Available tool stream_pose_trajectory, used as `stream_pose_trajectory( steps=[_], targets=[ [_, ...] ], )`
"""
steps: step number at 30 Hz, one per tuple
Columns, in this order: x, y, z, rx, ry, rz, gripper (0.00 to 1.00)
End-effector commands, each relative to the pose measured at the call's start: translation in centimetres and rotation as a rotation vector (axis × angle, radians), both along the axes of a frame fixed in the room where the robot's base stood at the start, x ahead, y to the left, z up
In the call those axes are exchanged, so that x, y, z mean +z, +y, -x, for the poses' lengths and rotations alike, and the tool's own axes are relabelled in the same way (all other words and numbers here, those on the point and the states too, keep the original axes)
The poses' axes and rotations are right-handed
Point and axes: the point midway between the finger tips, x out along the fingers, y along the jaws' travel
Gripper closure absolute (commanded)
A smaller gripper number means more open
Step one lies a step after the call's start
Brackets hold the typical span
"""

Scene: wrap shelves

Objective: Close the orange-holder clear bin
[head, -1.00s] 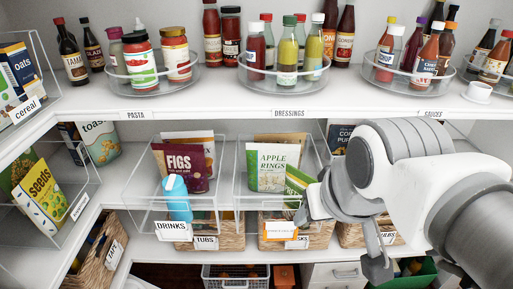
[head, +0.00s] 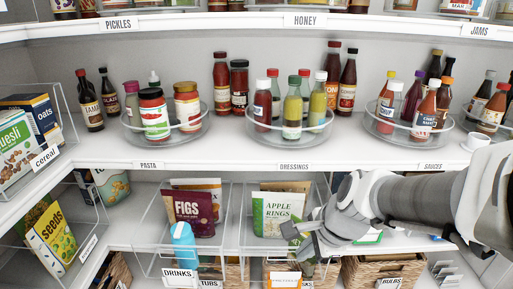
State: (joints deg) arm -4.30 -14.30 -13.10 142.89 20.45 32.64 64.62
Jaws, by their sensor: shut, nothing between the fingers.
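The orange-holder clear bin (head: 246,234) is a see-through bin on the middle shelf, pulled forward past the shelf edge. Its orange label holder (head: 285,280) is at the bottom of the head view. A white and green apple rings bag (head: 272,214) stands inside it. My gripper (head: 293,240) is shut and empty. It appears over the right part of the bin, covering some of its contents and right wall. I cannot tell whether it touches the bin.
A neighbouring clear bin labelled DRINKS (head: 178,274), with a figs bag (head: 191,212) and a blue bottle (head: 184,243), also sticks out on the left. Wicker baskets (head: 373,273) stand below. Bottles on turntables (head: 290,138) fill the shelf above.

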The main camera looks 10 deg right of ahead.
Motion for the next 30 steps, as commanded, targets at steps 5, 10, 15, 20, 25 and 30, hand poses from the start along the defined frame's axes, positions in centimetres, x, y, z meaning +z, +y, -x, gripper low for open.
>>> stream_pose_trajectory(
  steps=[5,10,15,20,25,30],
  targets=[
    [-2.1,-1.8,-1.6,-0.502,0.131,-0.163,1.0],
    [-4.7,-4.3,-2.3,-0.994,0.218,-0.268,1.0],
    [-6.8,-6.8,-2.1,-1.393,0.248,-0.326,1.0],
    [-7.9,-8.2,-1.9,-1.595,0.243,-0.35,1.0],
    [-8.8,-8.5,-1.9,-1.643,0.24,-0.357,1.0],
    [-10.9,-8.6,-2.3,-1.642,0.241,-0.357,1.0]
  ],
)
